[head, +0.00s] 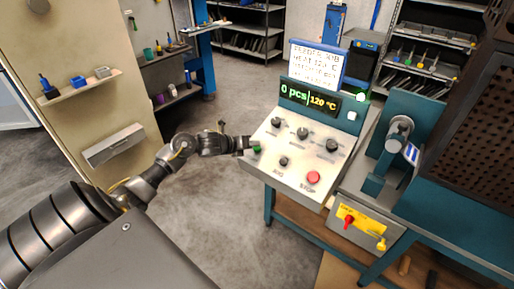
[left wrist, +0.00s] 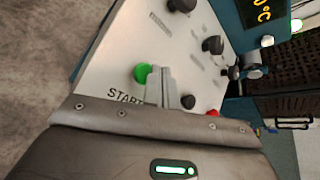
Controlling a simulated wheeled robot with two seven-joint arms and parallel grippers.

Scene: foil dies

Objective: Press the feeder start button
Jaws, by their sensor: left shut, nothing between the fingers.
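The green start button (head: 257,150) is at the left edge of the sloped control panel (head: 262,170). In the left wrist view the green button (left wrist: 142,74) shows beside the word START, partly hidden by my fingers. My left gripper (head: 248,143) reaches in from the left and is shut and empty at the panel's left edge, close to the button. In the left wrist view its fingertips (left wrist: 161,70) appear just right of the button's cap. I cannot tell whether they touch it. My right gripper is not in view.
The panel also has a red stop button (head: 313,177) and several black knobs. Its display (head: 310,97) reads 0 pcs, 120 °C. A sign (head: 316,64) stands behind it. A teal machine (head: 405,130) is at the right. The floor left of the panel is clear.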

